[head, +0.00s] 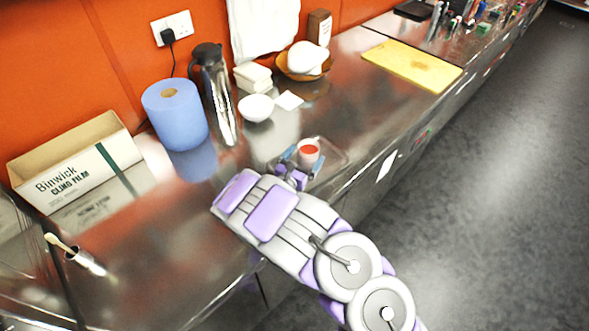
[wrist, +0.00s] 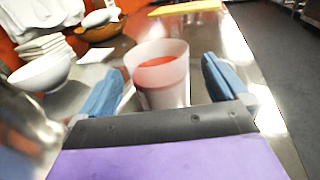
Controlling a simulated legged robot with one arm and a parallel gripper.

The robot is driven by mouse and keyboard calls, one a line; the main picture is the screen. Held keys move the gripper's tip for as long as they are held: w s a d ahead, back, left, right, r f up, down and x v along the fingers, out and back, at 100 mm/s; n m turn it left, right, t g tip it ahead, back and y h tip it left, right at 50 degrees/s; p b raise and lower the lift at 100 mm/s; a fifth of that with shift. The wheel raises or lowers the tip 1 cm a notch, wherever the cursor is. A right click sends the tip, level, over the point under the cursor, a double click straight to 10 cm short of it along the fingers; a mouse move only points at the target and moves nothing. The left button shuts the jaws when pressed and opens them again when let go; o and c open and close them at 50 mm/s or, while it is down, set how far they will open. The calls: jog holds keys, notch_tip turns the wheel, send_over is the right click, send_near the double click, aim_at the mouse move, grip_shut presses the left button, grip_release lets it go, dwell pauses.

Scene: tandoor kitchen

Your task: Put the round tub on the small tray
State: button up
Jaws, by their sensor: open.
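The round tub (head: 308,158) is a pale, translucent cup with red contents, upright near the counter's front edge. In the wrist view the tub (wrist: 163,88) stands between the two blue fingers of my gripper (wrist: 165,62). The fingers are open, with a visible gap on the right side. In the head view my gripper (head: 295,163) is just in front of the tub and partly hidden by my arm.
A white bowl (head: 256,108), a white square (head: 289,100), stacked white containers (head: 252,77) and a brown bowl (head: 303,68) stand behind. A steel flask (head: 217,95), blue roll (head: 176,115) and cling film box (head: 78,165) are left. A yellow board (head: 412,66) lies right.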

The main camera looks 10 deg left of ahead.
jog(key=p+v, duration=0.1)
jog(key=v, duration=0.7)
jog(key=shift+s+a, duration=0.2)
jog(key=shift+s, duration=0.15)
